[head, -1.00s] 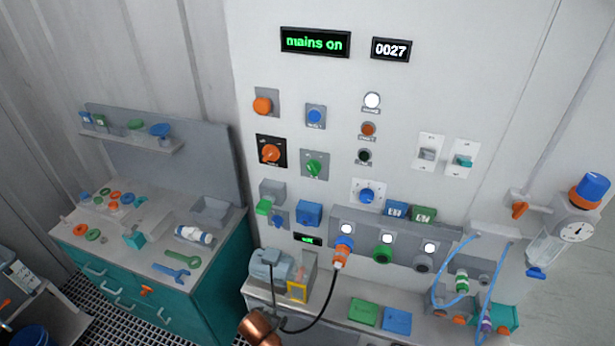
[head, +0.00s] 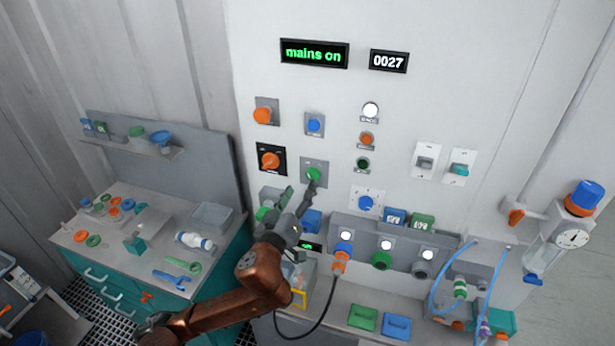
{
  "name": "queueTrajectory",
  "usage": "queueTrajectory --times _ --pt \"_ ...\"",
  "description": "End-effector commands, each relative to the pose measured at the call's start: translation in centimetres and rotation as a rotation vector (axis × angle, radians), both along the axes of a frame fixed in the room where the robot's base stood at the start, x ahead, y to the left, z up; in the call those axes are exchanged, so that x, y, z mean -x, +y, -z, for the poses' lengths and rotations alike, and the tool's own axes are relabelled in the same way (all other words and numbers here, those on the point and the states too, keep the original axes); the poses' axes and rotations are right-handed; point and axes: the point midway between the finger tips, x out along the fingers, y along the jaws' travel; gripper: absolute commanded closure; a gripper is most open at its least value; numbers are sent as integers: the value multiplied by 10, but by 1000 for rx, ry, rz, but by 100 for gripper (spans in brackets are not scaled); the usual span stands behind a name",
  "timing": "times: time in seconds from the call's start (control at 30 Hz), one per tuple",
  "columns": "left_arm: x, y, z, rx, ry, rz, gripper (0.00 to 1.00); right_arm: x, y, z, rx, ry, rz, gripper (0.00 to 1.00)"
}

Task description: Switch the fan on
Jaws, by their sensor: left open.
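The wall panel carries several controls, and their labels are too small to read, so I cannot tell which one is the fan's. A green knob (head: 313,174) sits on a grey plate in the middle of the panel. An orange rotary knob (head: 269,160) on a black plate is to its left. A blue knob (head: 365,203) and two rocker switches, one grey (head: 425,163) and one teal (head: 460,169), are to the right. My left gripper (head: 301,189) is open, just below the green knob, one fingertip close to it; whether they touch is unclear. My right gripper is out of view.
A display (head: 314,53) reads "mains on" and a counter (head: 388,61) reads 0027. An orange plug (head: 340,261) with a black cable hangs from the socket row. My left arm hides part of the lower panel. A teal workbench (head: 120,280) stands at left.

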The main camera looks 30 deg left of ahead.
Motion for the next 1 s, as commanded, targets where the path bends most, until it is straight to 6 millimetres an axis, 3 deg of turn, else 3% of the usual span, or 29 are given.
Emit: queueTrajectory --times 0.43,0.83,1.0 --pt "-61 15 0 -2 3 -1 52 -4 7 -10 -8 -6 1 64" --pt "-69 17 2 0 4 0 52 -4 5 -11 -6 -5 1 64" --pt "-69 17 2 0 4 0 63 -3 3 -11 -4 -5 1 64"
